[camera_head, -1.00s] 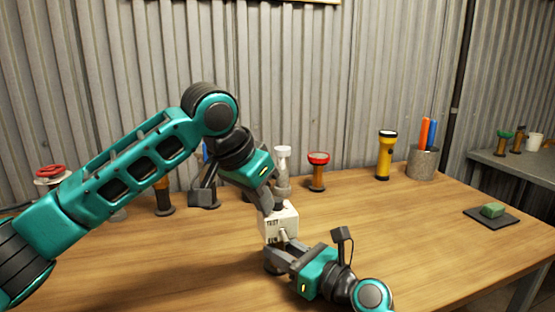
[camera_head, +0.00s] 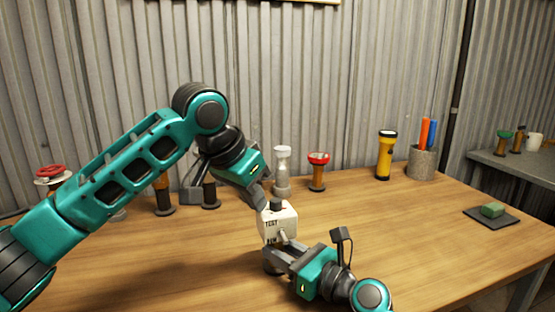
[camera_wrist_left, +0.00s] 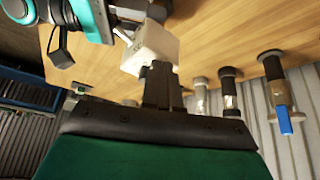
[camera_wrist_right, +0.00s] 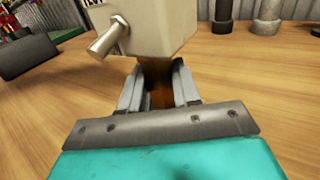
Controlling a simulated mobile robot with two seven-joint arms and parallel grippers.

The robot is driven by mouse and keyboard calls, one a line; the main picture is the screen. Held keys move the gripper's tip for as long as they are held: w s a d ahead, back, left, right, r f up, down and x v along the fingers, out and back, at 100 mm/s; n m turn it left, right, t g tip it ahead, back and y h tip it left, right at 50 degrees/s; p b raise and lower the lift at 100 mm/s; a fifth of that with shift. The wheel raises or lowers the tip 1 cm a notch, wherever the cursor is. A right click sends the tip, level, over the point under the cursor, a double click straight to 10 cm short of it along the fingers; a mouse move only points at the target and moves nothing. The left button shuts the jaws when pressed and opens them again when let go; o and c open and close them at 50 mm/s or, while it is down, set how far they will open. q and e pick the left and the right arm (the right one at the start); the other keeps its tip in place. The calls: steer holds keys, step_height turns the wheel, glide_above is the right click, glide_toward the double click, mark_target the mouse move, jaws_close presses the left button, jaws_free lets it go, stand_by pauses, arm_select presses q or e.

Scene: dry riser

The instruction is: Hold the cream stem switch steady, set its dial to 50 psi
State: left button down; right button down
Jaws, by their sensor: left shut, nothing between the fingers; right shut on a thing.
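The cream stem switch (camera_head: 278,222) is a boxy head with a dark dial (camera_head: 276,204) on top, TEST lettering and a short lever (camera_wrist_right: 108,38) on its side. It stands upright on a brown stem (camera_wrist_right: 158,88). My right gripper (camera_head: 272,254) is shut around that stem, just below the head. My left gripper (camera_head: 261,198) is shut and empty, its tips close beside the dial and the head's upper left. In the left wrist view its fingers (camera_wrist_left: 160,85) overlap the edge of the cream head (camera_wrist_left: 152,45); contact is unclear. The dial's scale is not readable.
Behind stand a white-topped fitting (camera_head: 282,170), a red-topped fitting (camera_head: 318,172), a yellow flashlight (camera_head: 385,155) and a pen cup (camera_head: 422,163). A green block (camera_head: 492,210) lies on a dark pad at right. The table's right half is mostly clear.

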arm_select(q)
step_height(320, 180, up, 6)
stand_by(0.5)
arm_select(e)
steer(key=shift+d, duration=0.1)
steer(key=c, duration=0.7)
jaws_free()
steer(key=shift+c, duration=0.2)
